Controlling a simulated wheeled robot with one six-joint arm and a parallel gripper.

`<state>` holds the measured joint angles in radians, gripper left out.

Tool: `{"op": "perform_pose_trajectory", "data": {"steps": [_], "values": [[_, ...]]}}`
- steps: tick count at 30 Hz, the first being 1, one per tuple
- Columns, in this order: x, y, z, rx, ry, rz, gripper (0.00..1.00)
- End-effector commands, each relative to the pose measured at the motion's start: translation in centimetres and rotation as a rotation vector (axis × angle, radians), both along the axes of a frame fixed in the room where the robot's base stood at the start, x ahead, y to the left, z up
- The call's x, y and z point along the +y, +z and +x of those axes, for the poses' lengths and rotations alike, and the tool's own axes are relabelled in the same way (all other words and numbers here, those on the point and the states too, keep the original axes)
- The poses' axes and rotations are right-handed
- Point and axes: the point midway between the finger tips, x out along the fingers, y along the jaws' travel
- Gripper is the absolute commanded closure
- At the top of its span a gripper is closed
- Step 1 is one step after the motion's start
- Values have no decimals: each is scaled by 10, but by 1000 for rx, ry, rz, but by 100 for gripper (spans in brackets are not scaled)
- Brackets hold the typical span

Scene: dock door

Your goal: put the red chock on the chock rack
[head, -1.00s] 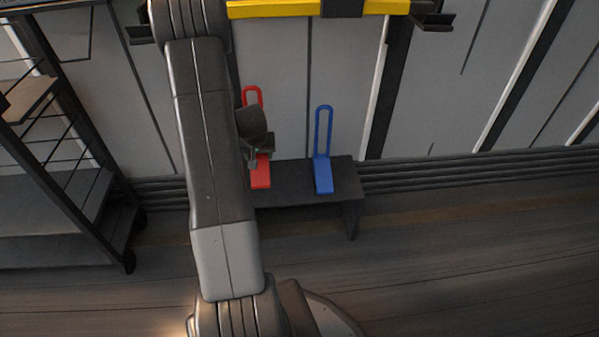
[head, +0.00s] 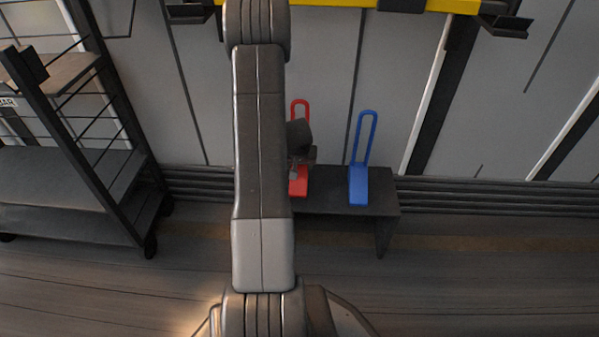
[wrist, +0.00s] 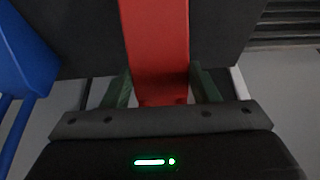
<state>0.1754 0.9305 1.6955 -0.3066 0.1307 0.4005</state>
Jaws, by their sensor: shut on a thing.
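The red chock (head: 299,187) has a tall loop handle and a block foot. In the head view it shows beside my arm, at the left part of a low dark bench (head: 345,203); I cannot tell whether its foot touches the top. My gripper (wrist: 160,95) is shut on the red chock, which shows between the two green fingers in the wrist view (wrist: 157,45). In the head view my gripper (head: 299,165) partly covers the handle. I cannot tell whether the bench is the chock rack.
A blue chock (head: 358,185) stands upright on the bench, right of the red one. A wheeled shelf cart (head: 70,215) stands at the left. A yellow bar (head: 340,4) crosses the wall above. The floor to the right is clear.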

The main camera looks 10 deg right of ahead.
Motion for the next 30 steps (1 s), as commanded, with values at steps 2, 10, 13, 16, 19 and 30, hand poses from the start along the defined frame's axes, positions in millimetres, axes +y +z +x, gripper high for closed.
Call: {"op": "perform_pose_trajectory", "data": {"steps": [2,10,13,16,19,30], "values": [[0,-14,1,-2,0,-1,93],[0,-18,1,-3,0,0,93],[0,-18,1,-3,0,0,93],[0,-21,1,-3,0,0,93],[0,-21,0,0,0,0,34],[0,-20,0,0,0,0,24]]}}
